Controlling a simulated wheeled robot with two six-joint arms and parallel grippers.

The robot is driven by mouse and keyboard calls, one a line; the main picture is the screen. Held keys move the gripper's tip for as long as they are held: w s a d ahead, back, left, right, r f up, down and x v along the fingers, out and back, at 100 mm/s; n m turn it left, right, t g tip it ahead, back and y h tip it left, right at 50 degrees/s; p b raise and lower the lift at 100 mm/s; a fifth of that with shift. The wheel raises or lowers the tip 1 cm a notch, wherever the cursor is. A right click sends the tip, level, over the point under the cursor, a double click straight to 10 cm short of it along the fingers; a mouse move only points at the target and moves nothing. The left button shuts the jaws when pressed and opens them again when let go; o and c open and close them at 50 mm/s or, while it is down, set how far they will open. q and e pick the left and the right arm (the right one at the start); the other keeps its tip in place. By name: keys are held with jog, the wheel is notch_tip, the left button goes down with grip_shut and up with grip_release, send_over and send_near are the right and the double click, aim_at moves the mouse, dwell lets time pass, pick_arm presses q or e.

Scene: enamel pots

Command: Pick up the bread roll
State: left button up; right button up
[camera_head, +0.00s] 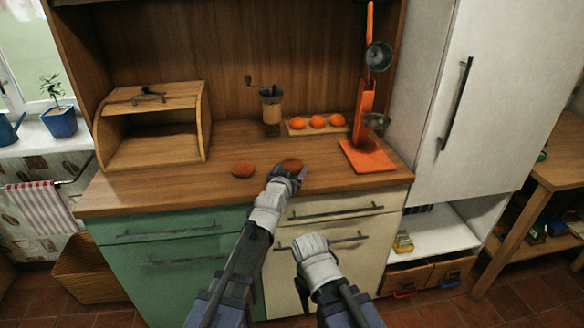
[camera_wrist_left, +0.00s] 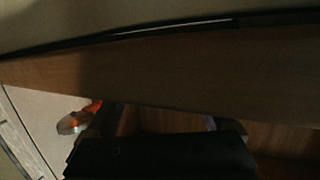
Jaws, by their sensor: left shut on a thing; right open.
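I cannot tell whether this roll is clear of the counter. The left wrist view is dark and does not show the roll clearly. My right gripper (camera_head: 311,243) is lower, in front of the cream drawers, away from both rolls; its fingers are hard to make out.
An open wooden bread box (camera_head: 150,153) stands at the left. An orange stand (camera_head: 366,157) with hanging metal utensils is at the right. The counter's front middle is mostly clear.

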aim_at(290, 167)
pick_arm(q)
jog(key=shift+c, duration=0.8)
jog(key=shift+r, duration=0.15)
notch_tip(290, 167, up, 18)
jog(key=p, duration=1.7)
jog(key=shift+f+p, duration=0.25)
jog(key=shift+p, duration=0.15)
